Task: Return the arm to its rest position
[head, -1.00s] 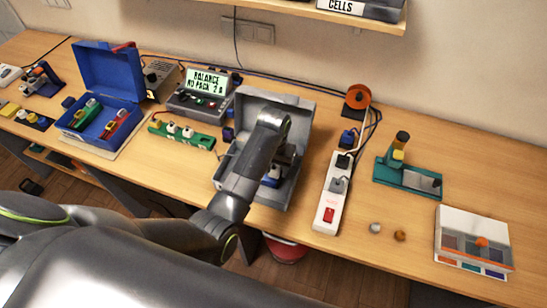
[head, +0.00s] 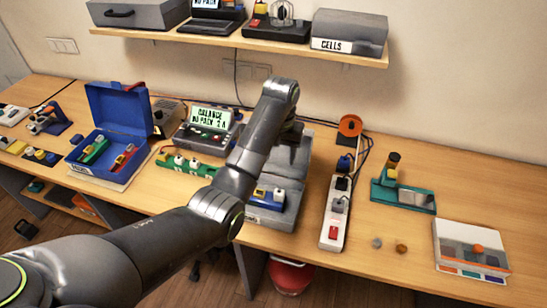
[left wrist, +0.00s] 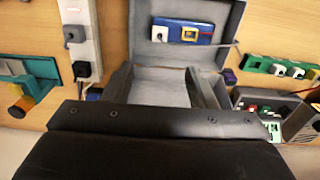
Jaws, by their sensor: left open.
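My left arm reaches in from the left in the head view and is raised in front of the open grey case (head: 284,219). My left gripper (head: 291,131) is partly hidden behind its own wrist there. In the left wrist view the two fingers of my left gripper (left wrist: 160,88) stand apart with nothing between them. The grey case also shows there (left wrist: 140,22), and a blue block with a yellow square (left wrist: 190,32) lies in it, apart from the fingers. My right gripper is not in view.
A shelf (head: 225,43) with cases runs above the bench. A blue toolbox (head: 125,112), a balance charger (head: 209,132), a white power strip (head: 334,212), a teal stand (head: 402,195) and a white sorting box (head: 470,248) stand on the bench. The bench front near the power strip is mostly clear.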

